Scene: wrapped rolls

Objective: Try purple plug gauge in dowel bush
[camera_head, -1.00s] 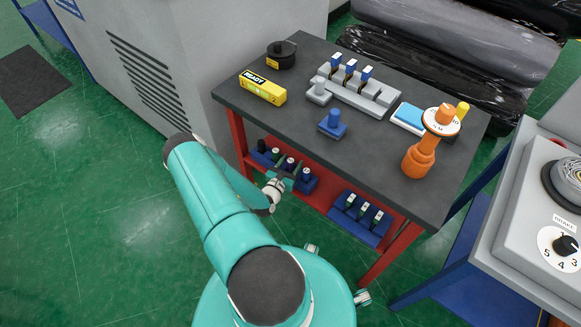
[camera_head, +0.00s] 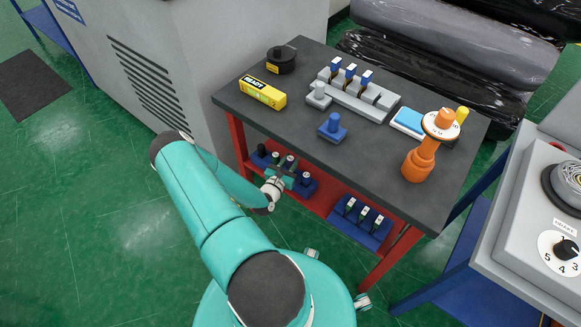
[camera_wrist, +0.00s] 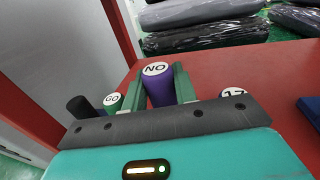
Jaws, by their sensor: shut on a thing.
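The purple plug gauge (camera_wrist: 160,92), with a white NO top, stands between the fingers of my gripper (camera_wrist: 159,88) in the wrist view. The fingers are shut on it. In the head view my gripper (camera_head: 282,172) is at the blue rack (camera_head: 314,187) on the lower shelf, under the table's front edge. A green gauge marked GO (camera_wrist: 113,102) and a black one (camera_wrist: 80,106) stand to the left in the wrist view. On the tabletop are a grey block with a post (camera_head: 318,96) and a blue block with a post (camera_head: 333,126); I cannot tell which is the dowel bush.
A second blue rack (camera_head: 360,221) holds several gauges on the shelf. The dark tabletop (camera_head: 285,128) carries a yellow READY box (camera_head: 262,88), a grey stand (camera_head: 358,96) with blue-topped pieces and an orange tool (camera_head: 420,160). The table's front edge overhangs my gripper.

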